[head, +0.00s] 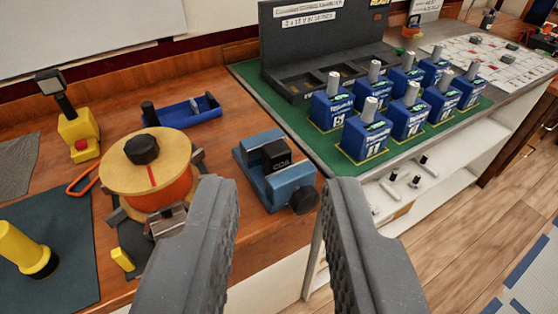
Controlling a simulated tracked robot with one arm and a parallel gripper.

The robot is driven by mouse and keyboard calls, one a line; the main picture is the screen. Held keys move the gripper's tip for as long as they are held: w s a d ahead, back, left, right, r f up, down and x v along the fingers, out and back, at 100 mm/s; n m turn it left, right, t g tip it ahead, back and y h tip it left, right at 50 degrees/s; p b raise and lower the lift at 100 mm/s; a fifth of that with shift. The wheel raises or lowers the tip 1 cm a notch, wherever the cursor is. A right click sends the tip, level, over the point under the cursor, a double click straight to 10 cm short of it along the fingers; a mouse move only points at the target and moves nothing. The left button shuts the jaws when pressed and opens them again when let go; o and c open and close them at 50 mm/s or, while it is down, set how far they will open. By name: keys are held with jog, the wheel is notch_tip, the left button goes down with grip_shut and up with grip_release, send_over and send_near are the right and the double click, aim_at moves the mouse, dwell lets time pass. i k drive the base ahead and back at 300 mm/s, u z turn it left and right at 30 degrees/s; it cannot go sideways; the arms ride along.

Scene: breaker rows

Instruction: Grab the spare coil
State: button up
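My gripper (281,185) is open and empty, its two dark fingers spread at the bottom middle. A black block (276,156) with white lettering like "CO" sits in a blue vise-like holder (292,187) on the wooden bench, just beyond and between my fingertips. To the left stands an orange spool (163,190) with a wooden top disc, a red mark and a black knob. I cannot tell for certain which of these is the spare coil. My left finger hides part of the spool's metal base.
Rows of blue breakers (366,135) with silver posts stand on a green mat (331,147) at right, before a dark panel (318,45). A yellow cylinder (22,248) is at lower left.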

aim_at(277, 155)
jog(key=u, duration=0.05)
jog(key=k, duration=1.1)
jog(key=z, duration=0.75)
jog(key=i, duration=1.45)
jog(key=u, duration=0.55)
